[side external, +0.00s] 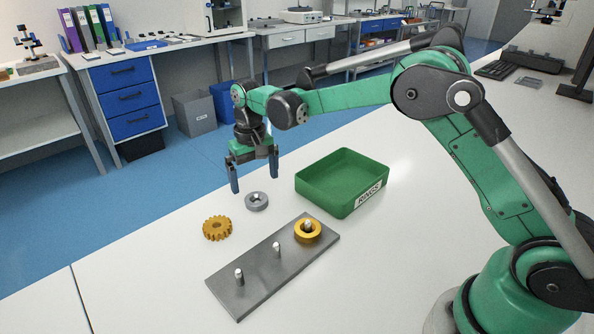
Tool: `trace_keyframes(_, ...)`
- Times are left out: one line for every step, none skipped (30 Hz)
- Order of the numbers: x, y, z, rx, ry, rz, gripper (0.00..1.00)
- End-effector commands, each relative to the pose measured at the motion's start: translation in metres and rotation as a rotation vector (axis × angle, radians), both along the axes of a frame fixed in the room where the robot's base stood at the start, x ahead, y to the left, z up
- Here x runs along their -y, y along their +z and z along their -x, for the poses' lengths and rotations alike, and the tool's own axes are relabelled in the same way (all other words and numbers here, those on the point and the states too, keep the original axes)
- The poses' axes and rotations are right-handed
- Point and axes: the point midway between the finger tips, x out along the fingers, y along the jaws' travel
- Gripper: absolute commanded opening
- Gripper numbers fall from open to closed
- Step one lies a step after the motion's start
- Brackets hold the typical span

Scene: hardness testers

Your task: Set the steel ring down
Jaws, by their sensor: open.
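The steel ring (257,201) is a small grey ring lying flat on the white table, left of the green bin. My gripper (255,184) is open, with its two dark fingers pointing down. In the picture it is just above the steel ring, and nothing shows between the fingers. I cannot tell the exact height of the fingertips over the table.
A green bin (342,207) labelled RINGS stands right of the steel ring and looks empty. A grey plate (257,281) with upright pegs lies in front, with a gold ring (307,231) around its far peg. A toothed yellow gear (217,228) lies left.

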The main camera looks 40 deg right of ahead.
Motion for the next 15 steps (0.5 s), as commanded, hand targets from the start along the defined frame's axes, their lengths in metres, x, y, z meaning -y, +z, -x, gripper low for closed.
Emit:
trace_keyframes(0.000, -0.006, 0.000, -0.001, 0.000, 0.000, 1.00)
trace_keyframes(0.000, -0.010, 0.000, -0.001, 0.000, 0.000, 1.00)
trace_keyframes(0.000, -0.016, 0.000, -0.001, 0.000, 0.000, 1.00)
trace_keyframes(0.000, -0.020, 0.000, 0.000, 0.000, 0.000, 1.00)
trace_keyframes(0.000, -0.025, 0.000, 0.000, 0.000, 0.000, 1.00)
trace_keyframes(0.000, -0.030, 0.000, 0.000, 0.001, 0.000, 1.00)
trace_keyframes(0.000, -0.035, 0.000, 0.000, 0.001, 0.000, 1.00)
trace_keyframes(0.000, -0.038, 0.000, 0.000, 0.001, 0.000, 1.00)
trace_keyframes(0.000, -0.042, 0.000, 0.001, 0.001, 0.000, 1.00)
trace_keyframes(0.000, -0.045, 0.000, 0.001, 0.001, 0.000, 1.00)
trace_keyframes(0.000, -0.047, 0.000, 0.001, 0.001, 0.000, 1.00)
trace_keyframes(0.000, -0.049, 0.000, 0.001, 0.001, 0.000, 1.00)
trace_keyframes(0.000, -0.050, 0.000, 0.001, 0.001, 0.000, 1.00)
trace_keyframes(0.000, -0.051, 0.000, 0.001, 0.001, 0.000, 1.00)
trace_keyframes(0.000, -0.052, 0.000, 0.001, 0.001, 0.000, 1.00)
